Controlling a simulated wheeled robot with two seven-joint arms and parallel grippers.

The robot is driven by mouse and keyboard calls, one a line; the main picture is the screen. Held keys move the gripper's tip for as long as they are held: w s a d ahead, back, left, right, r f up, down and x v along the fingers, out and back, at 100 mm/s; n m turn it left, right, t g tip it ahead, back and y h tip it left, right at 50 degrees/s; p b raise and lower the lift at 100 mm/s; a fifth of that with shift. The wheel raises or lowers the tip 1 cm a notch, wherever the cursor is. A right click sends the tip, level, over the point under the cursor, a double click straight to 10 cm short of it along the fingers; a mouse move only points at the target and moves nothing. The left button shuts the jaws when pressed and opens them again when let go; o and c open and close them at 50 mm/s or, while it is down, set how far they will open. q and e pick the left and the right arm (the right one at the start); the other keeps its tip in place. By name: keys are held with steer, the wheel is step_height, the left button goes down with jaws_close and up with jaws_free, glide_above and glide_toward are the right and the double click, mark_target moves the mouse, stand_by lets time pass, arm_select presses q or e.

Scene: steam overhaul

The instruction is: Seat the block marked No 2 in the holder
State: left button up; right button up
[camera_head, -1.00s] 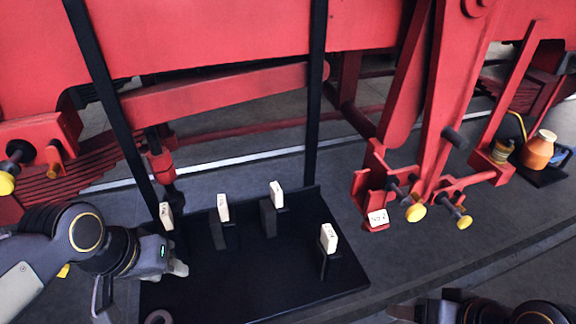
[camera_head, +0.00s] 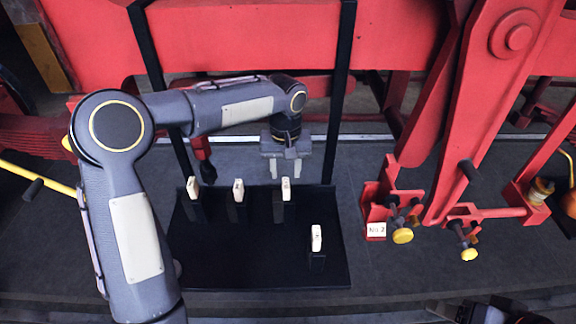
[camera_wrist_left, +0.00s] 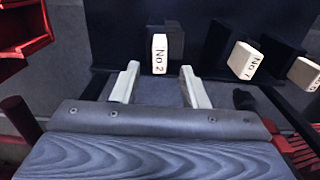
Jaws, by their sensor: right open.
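The block marked No 2 (camera_wrist_left: 159,53) is cream and stands upright in a black stand on the black board. In the head view it appears to be the third block from the left (camera_head: 286,189). My left gripper (camera_head: 286,168) is open and empty, just beyond that block. In the left wrist view its two pale fingers (camera_wrist_left: 160,80) point toward the block, one toward each side, apart from it. The red holder (camera_head: 372,205) with a "No 2" label (camera_head: 376,230) is right of the board. My right gripper (camera_head: 485,312) is partly cut off at the bottom right.
The black board (camera_head: 250,270) also bears a No 1 block (camera_wrist_left: 245,60), a far-left block (camera_head: 194,188) and a front-right block (camera_head: 316,238). Yellow-ended knobs (camera_head: 402,236) project beside the holder. A black upright (camera_head: 340,100) rises behind the board.

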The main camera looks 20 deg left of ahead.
mark_target(286, 182)
arm_select(q)
steer(key=shift+f+b, duration=2.45)
steer(key=shift+f, duration=1.15)
steer(key=shift+c, duration=0.3)
jaws_close()
steer(key=shift+r, duration=0.2)
